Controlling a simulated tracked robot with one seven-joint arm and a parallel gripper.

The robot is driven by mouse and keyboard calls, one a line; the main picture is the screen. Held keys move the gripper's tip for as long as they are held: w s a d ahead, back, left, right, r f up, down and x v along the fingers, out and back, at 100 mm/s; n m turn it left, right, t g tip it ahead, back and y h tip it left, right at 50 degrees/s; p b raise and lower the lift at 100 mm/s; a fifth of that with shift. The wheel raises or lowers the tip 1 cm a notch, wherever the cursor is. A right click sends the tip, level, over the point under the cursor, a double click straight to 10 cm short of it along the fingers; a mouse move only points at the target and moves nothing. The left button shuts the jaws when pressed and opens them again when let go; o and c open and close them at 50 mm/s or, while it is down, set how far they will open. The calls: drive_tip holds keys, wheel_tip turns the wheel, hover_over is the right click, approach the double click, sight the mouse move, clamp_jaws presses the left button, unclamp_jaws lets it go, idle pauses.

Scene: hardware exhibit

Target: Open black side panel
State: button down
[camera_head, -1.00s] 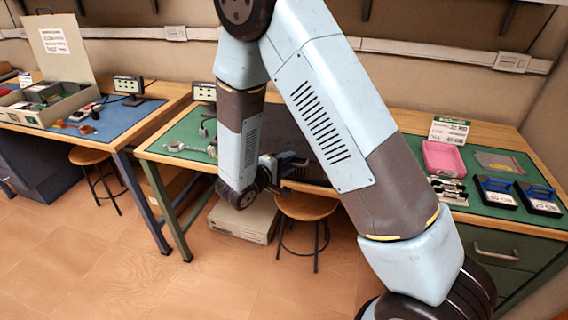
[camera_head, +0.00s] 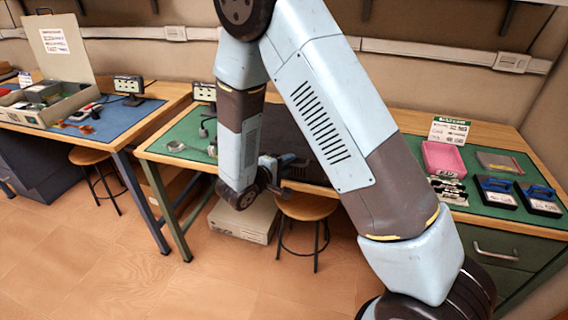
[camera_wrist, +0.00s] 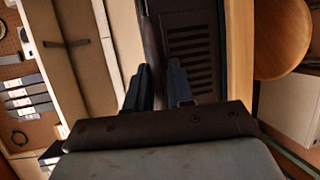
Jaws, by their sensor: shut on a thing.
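The black side panel (camera_wrist: 190,45), with a column of vent slots, fills the upper middle of the wrist view. In the head view a dark surface (camera_head: 284,128), seemingly the same dark unit, shows on the bench between my arm links, which hide much of it. My gripper (camera_wrist: 160,82) points at the panel; its two fingers stand either side of the panel's left edge and are shut on it with a narrow gap between them. In the head view my gripper (camera_head: 287,166) is small and partly hidden, low in front of the dark unit.
A round stool (camera_head: 305,207) and a pale box (camera_head: 243,220) stand under the bench. A pink tray (camera_head: 443,158) and black cases (camera_head: 538,198) lie on the green mat at right. A blue-matted bench (camera_head: 105,125) stands at left. The floor at front left is clear.

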drive_tip(key=shift+w+d+r, duration=0.1)
drive_tip(key=shift+w+r, duration=0.1)
drive_tip(key=c, duration=1.2)
unclamp_jaws()
drive_tip(key=shift+s, duration=0.1)
drive_tip(key=shift+f, duration=0.1)
drive_tip(key=shift+s, duration=0.1)
drive_tip(key=shift+s+a, duration=0.15)
drive_tip(key=shift+a, duration=0.1)
drive_tip(key=v, duration=1.3)
drive_tip(key=shift+s+a, duration=0.1)
drive_tip(key=shift+s, duration=0.05)
